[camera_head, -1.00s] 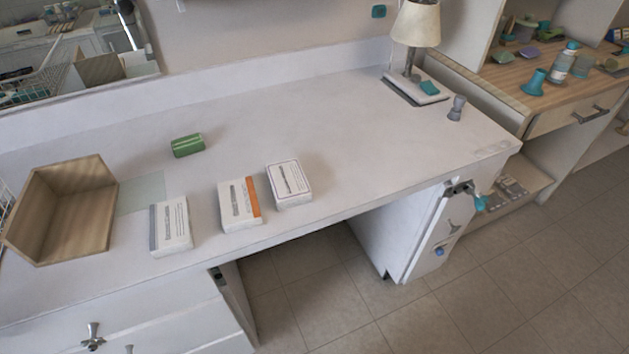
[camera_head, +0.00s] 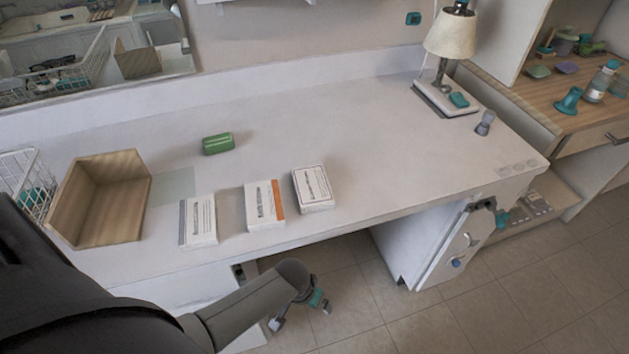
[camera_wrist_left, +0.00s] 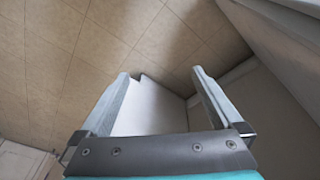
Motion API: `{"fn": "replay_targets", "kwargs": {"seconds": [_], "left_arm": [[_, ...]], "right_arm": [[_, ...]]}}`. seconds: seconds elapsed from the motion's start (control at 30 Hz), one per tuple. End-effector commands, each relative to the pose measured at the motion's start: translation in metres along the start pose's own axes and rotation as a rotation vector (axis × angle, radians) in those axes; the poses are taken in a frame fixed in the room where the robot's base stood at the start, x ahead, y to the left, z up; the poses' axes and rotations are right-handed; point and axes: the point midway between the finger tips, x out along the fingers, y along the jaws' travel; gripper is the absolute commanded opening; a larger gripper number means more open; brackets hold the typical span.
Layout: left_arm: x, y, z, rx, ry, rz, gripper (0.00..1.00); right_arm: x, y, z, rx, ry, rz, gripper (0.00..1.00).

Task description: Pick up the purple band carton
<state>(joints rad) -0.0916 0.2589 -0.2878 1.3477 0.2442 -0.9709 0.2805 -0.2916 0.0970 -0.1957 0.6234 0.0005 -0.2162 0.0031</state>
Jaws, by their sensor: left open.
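Three white cartons stand in a row on the white desk (camera_head: 330,120). The left carton (camera_head: 203,222) has a grey-blue band along its left edge. The middle carton (camera_head: 259,207) has an orange band on its right edge. The right carton (camera_head: 312,187) has a thin dark outline and dark print. No band looks clearly purple. My left gripper (camera_head: 298,312) is below and in front of the desk edge, apart from the cartons. In the left wrist view the gripper (camera_wrist_left: 160,76) is open and empty, over floor tiles. My right gripper is not in view.
An open wooden box (camera_head: 112,215) stands left of the cartons, with a wire basket (camera_head: 30,180) beyond it. A green object (camera_head: 218,143) lies behind the cartons. A lamp (camera_head: 450,40) stands at the back right. The desk's right half is mostly clear.

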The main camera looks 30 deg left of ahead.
Motion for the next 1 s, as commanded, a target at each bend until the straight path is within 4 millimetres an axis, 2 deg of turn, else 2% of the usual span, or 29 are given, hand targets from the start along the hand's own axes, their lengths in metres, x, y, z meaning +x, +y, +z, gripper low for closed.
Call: {"fn": "replay_targets", "kwargs": {"seconds": [0.03, 0.1, 0.2, 0.4, 0.6, 0.7, 0.83, 1.0], "left_arm": [[-0.027, 0.009, -0.024, -0.006, 0.012, 0.016, 1.0], [-0.057, 0.021, -0.045, -0.015, 0.01, 0.037, 1.0], [-0.096, 0.035, -0.064, -0.018, 0.002, 0.06, 1.0], [-0.159, 0.056, -0.082, 0.0, -0.014, 0.086, 1.0], [-0.222, 0.068, -0.095, 0.023, -0.034, 0.083, 1.0], [-0.237, 0.064, -0.106, 0.0, -0.06, 0.063, 1.0], [-0.246, 0.053, -0.124, -0.062, -0.09, 0.033, 1.0], [-0.264, 0.028, -0.158, -0.193, -0.122, -0.022, 1.0]], "right_arm": [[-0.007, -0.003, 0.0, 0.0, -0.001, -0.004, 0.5], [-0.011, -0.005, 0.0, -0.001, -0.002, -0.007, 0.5], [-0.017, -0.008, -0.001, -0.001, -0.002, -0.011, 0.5], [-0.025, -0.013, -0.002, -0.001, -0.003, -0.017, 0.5], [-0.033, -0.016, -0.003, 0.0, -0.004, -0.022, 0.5], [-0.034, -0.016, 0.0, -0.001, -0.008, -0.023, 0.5], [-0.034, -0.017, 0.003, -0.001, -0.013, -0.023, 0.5], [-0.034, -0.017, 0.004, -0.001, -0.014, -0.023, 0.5]]}}
